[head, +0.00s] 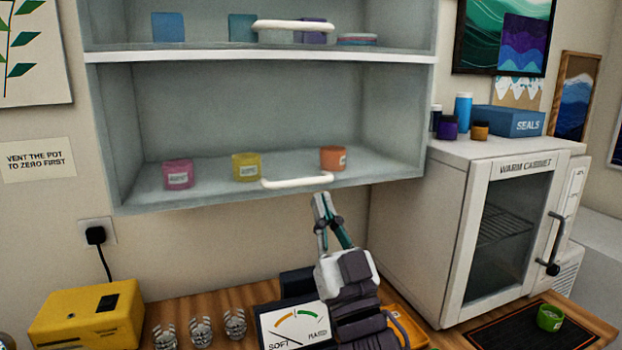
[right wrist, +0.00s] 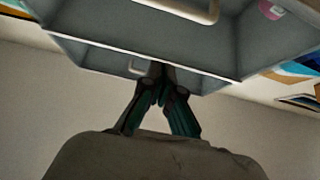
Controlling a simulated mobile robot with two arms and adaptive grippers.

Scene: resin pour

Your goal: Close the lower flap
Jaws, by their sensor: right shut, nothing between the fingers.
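The lower flap's white bar handle (head: 297,182) is at the bottom front of the wall cabinet's lower compartment. The flap's panel is too clear to make out, and I cannot tell how far it is open. My right gripper (head: 322,198) points up just below the handle's right end, its fingers together and empty. In the right wrist view the fingertips (right wrist: 158,70) are by a white handle (right wrist: 138,67), partly hidden behind them; contact is unclear. My left gripper is not in view.
Pink (head: 178,174), yellow (head: 246,167) and orange (head: 333,158) jars stand in the lower compartment. An upper handle (head: 293,25) is above. The warm cabinet (head: 455,155) stands to the right. A dial gauge (head: 294,327), glasses (head: 201,331) and a yellow box (head: 87,317) are below.

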